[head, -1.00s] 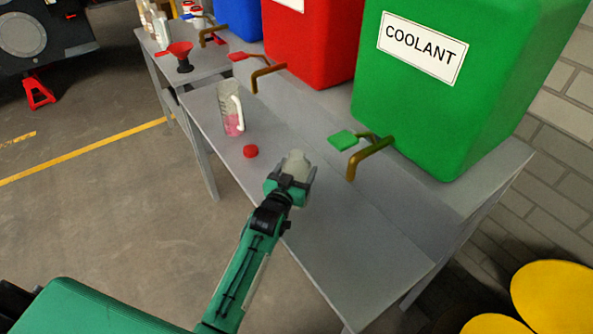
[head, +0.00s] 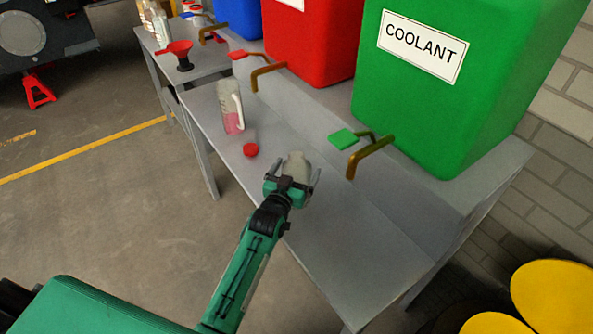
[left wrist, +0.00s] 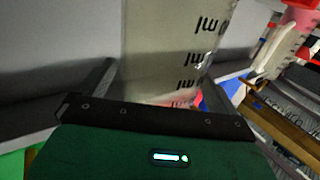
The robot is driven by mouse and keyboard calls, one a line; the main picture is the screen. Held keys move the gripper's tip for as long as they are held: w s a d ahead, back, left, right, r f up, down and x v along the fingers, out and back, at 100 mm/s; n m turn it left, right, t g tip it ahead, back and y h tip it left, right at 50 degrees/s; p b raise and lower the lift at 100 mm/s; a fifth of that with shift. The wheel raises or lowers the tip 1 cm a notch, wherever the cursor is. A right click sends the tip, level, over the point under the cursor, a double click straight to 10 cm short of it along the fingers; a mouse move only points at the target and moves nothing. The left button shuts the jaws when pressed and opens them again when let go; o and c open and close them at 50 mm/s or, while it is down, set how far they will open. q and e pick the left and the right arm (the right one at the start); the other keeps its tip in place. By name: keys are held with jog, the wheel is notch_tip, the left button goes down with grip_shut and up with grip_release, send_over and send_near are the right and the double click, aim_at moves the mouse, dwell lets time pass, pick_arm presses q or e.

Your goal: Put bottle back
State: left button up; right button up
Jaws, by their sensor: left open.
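A pale translucent bottle (head: 297,166) stands on the grey table (head: 340,245) near its front edge. My left gripper (head: 292,180) is open, with its fingers spread on either side of the bottle. In the left wrist view the bottle (left wrist: 165,50) with dark volume marks rises between the open fingers (left wrist: 158,88), with gaps at the sides. The bottle's lower part is hidden behind the gripper. My right gripper is not in view.
A measuring jug (head: 230,107) with pink liquid and a red cap (head: 250,150) are on the table left of the bottle. Brass taps (head: 368,157) and a green lid (head: 343,138) jut out before the green coolant tank (head: 440,110). The table's right part is clear.

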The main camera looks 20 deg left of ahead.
pick_arm(q)
jog(key=s+b, duration=0.2)
jog(key=s, duration=0.9)
jog(key=shift+s+a, duration=0.3)
jog(key=shift+a, duration=0.1)
jog(key=shift+f, duration=0.1)
